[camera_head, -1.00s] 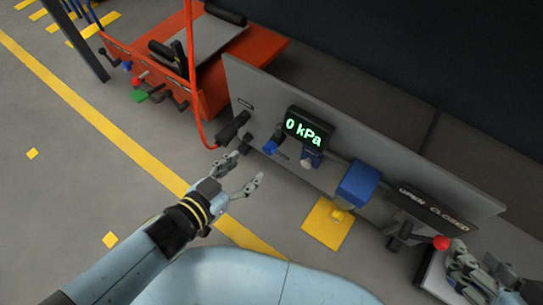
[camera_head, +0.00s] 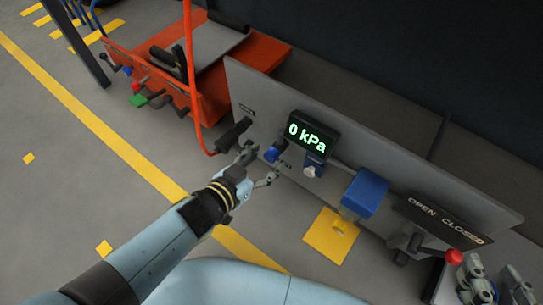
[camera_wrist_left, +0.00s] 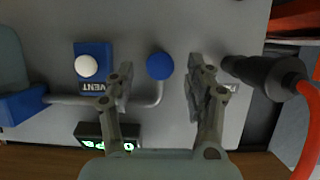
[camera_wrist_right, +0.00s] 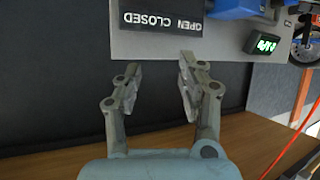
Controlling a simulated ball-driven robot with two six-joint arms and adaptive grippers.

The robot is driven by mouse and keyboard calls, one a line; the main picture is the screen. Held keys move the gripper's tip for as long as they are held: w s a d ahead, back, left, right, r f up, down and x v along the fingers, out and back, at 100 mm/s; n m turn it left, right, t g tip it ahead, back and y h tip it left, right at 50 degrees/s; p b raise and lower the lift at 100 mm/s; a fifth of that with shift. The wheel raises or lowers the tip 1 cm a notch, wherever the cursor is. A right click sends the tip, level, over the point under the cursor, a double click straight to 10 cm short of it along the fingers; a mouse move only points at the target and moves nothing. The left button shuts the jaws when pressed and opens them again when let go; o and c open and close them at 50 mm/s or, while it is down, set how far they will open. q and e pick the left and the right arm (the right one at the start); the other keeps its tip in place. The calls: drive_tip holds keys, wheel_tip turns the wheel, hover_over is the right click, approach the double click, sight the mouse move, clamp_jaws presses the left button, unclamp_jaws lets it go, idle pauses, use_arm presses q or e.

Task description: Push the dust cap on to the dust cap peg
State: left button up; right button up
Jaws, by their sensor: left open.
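A round blue cap (camera_head: 272,153), which looks like the dust cap, stands out from the grey panel left of the pressure display. In the left wrist view the blue cap (camera_wrist_left: 159,66) lies between the two fingers of my left gripper (camera_head: 258,166), which is open. The fingers are apart from the cap in that view; how far it is in depth I cannot tell. I cannot make out the dust cap peg for certain; a part of the panel is hidden behind my fingers. My right gripper (camera_wrist_right: 158,75) is open and empty, at the lower right of the head view.
A black coupling (camera_head: 232,135) with a red hose is left of the cap. Right of it are the display (camera_head: 308,135) reading 0 kPa, a vent button (camera_head: 311,170), a blue box (camera_head: 364,191) and a lever with a red knob (camera_head: 454,256). A red cart stands behind.

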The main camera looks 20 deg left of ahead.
use_arm(q)
drive_tip(key=shift+x, duration=0.8)
use_arm(e)
drive_tip(key=w+r+t, duration=0.1)
drive_tip(key=w+r, duration=0.1)
drive_tip(key=shift+w+a+r, duration=0.15)
drive_tip(key=shift+w+r, duration=0.15)
drive_tip(key=shift+r, duration=0.05)
drive_tip(key=shift+r, duration=0.3)
use_arm(q)
drive_tip(key=shift+c, duration=0.4)
clamp_jaws()
idle(0.3)
